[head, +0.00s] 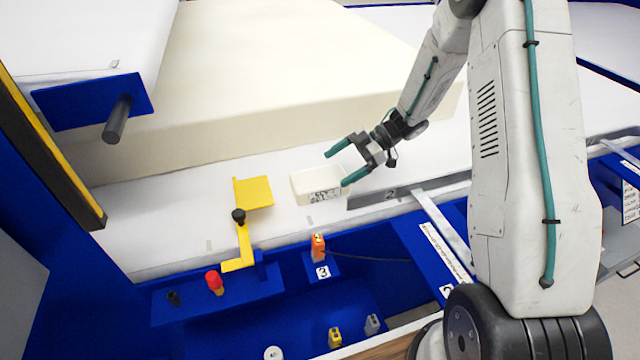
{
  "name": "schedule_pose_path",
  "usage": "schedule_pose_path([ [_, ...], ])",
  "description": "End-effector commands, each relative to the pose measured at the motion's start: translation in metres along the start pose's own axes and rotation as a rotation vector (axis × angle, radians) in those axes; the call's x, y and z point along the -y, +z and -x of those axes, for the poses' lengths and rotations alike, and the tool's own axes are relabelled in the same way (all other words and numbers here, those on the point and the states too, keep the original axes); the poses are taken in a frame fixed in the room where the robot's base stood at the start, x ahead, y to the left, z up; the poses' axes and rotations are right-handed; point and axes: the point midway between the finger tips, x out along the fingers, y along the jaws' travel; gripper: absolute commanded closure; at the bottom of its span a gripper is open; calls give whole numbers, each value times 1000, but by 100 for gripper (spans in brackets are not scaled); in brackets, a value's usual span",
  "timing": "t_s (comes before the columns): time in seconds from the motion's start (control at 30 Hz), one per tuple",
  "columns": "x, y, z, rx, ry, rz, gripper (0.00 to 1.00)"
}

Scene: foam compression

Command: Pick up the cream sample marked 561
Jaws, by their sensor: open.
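A small cream block with dark markings on its front side (315,186) sits on the white bench surface; the markings are too small to read. My gripper (338,165) is open, with its two teal-tipped fingers pointing left. The gripper is at the block's right end, one finger towards the back and one near the front right corner. I cannot tell whether the fingers touch the block or are above it.
A large cream foam slab (240,80) fills the back. A yellow bracket (254,192) with a black knob stands left of the block. A red button (214,281) and orange device (318,246) are in front.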

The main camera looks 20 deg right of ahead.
Motion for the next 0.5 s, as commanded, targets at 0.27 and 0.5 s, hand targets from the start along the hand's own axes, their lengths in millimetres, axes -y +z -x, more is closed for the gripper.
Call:
schedule_pose_path([
  [0.27,-2,1,-28,0,0,0,0],
  [0.5,-5,3,-63,1,0,-1,0],
])
